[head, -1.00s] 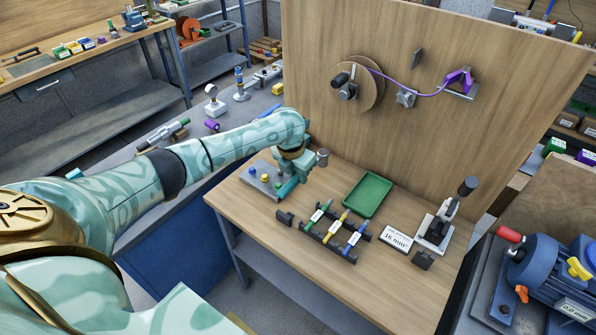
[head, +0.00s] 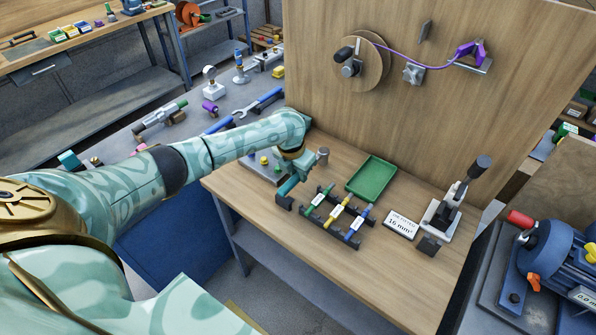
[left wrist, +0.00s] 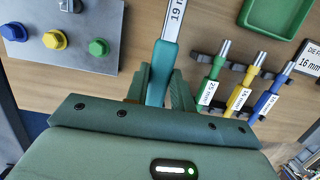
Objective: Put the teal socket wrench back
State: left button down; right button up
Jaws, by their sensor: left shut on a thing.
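My left gripper (left wrist: 160,88) is shut on the teal socket wrench (left wrist: 161,72). In the left wrist view its teal handle sits between the fingers, and its metal shaft with a 19 mm label points away from me. In the head view the left gripper (head: 288,187) is by the left end of the black rack (head: 355,243). The rack holds a green wrench (left wrist: 211,82), a yellow wrench (left wrist: 240,93) and a blue wrench (left wrist: 264,103) side by side. The left part of the rack beside the green wrench bears no wrench. My right gripper is out of view.
A metal plate (left wrist: 75,22) with blue, yellow and green bolt heads lies left of the gripper. A green tray (head: 371,180), a 16 mm sign (head: 402,224) and a lever press (head: 443,213) stand to the right. A tall wooden panel (head: 400,110) rises behind.

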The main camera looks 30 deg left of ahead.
pick_arm(q)
jog(key=shift+f, duration=0.15)
jog(key=shift+f+b, duration=0.35)
jog(key=shift+b, duration=0.05)
jog(key=shift+f+b, duration=0.3)
jog(key=shift+f, duration=0.2)
jog(key=c, duration=0.6)
grip_release()
jog(key=shift+c, duration=0.2)
